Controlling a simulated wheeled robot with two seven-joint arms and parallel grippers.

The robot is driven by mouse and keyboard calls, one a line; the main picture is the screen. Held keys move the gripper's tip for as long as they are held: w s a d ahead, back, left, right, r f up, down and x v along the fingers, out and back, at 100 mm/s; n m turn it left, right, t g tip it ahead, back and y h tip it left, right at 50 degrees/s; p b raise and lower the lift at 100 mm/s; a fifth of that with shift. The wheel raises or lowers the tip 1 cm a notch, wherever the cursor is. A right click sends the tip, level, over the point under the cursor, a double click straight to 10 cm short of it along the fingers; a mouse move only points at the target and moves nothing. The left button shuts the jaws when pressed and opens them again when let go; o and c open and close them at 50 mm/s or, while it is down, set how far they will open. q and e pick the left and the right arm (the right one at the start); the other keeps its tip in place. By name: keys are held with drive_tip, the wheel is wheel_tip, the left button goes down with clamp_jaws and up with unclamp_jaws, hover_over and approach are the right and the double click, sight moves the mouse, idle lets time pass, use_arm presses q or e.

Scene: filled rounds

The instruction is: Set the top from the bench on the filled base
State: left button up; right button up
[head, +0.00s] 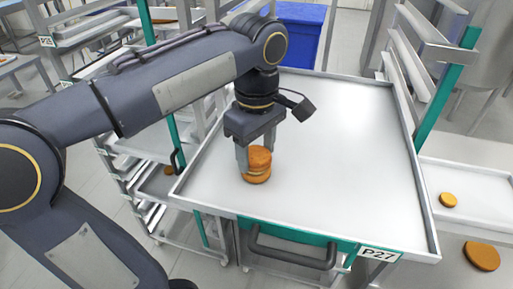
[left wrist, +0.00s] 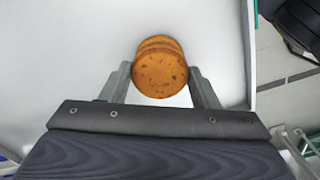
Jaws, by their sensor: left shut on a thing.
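A brown round top (head: 260,155) is held between the fingers of my left gripper (head: 256,153), over the near left part of the grey metal bench. The filled base (head: 257,178) stands on the bench directly below it, with a paler filling layer showing between the two. I cannot tell whether the top touches the filling or hangs just above it. In the left wrist view the top (left wrist: 160,76) sits between the two fingertips and mostly covers the base (left wrist: 158,44) behind it. My right gripper is not in view.
The bench (head: 340,150) has a raised rim and is otherwise clear. A black handle (head: 290,255) and a P27 label (head: 380,253) are on its front. Other rounds lie at the right (head: 448,200) (head: 482,256). A blue bin (head: 300,35) stands behind, with racks on both sides.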

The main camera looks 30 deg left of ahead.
use_arm(q)
drive_tip(key=shift+f, duration=0.15)
drive_tip(key=shift+o, duration=1.2)
drive_tip(key=o, duration=0.5)
drive_tip(key=shift+o, duration=0.5)
drive_tip(key=o, duration=0.4)
drive_tip(key=shift+c, duration=0.2)
drive_tip(key=shift+r+p, duration=0.95)
drive_tip(key=shift+r, duration=2.55)
